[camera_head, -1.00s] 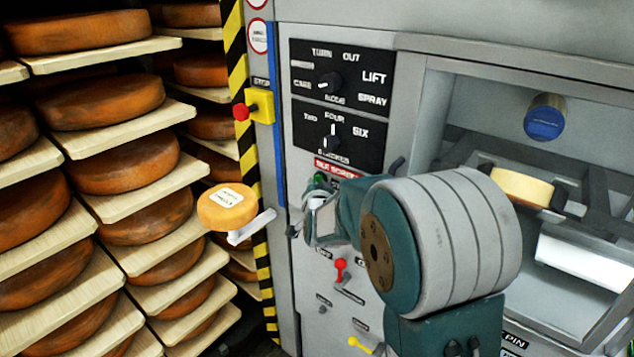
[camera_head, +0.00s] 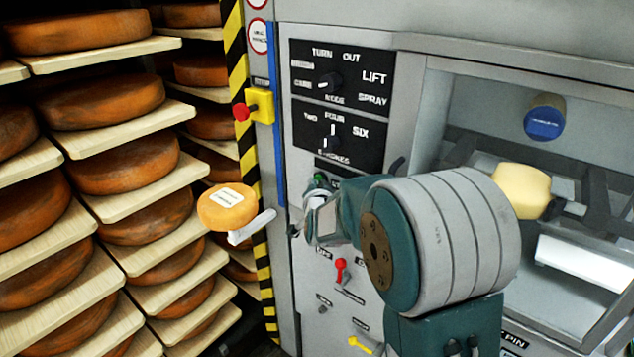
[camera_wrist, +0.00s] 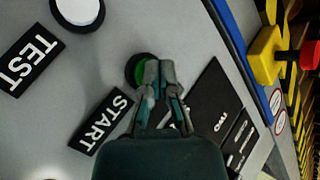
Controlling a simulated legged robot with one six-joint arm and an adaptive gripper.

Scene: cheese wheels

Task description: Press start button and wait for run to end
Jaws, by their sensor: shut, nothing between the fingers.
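The green start button (camera_wrist: 138,72) with its dark rim sits beside the black START label (camera_wrist: 101,120) in the wrist view. It shows small in the head view (camera_head: 320,180). My gripper (camera_wrist: 159,66) is shut and empty, its fingertips overlapping the right part of the button in the wrist view. I cannot tell whether they touch it. In the head view my gripper (camera_head: 316,194) is at the panel, just below the button. Inside the machine chamber, a pale cheese wheel (camera_head: 521,190) is held tilted beside a metal spindle.
The mode knob (camera_head: 329,83) and strokes knob (camera_head: 331,143) are above my gripper. A red lever (camera_head: 341,269) and a yellow lever (camera_head: 360,345) are below. A red stop button (camera_head: 241,112) is at left. A labelled cheese (camera_head: 227,207) sits before the shelves.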

